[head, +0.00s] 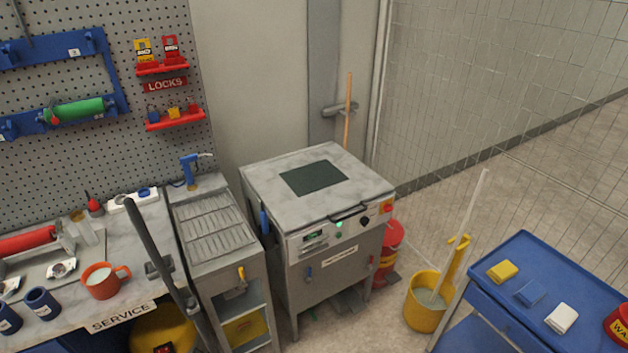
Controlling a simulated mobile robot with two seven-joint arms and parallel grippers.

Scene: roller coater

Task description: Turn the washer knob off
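The washer (268,188) is a grey, worn metal cabinet on legs in the middle of the head view. Its lid is down, with a dark panel on top and a black handle at the front edge. The front control strip has a small display (314,236), green lights (338,225) and a round black knob (365,222) toward the right. The knob's setting is too small to read. A red button on yellow (387,207) sits at the strip's right end.
A ribbed drain stand (215,232) adjoins the washer's left. A yellow mop bucket (424,313) and blue cart (560,265) stand right; a red can (391,236) stands beside the washer. Some floor before the washer is open.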

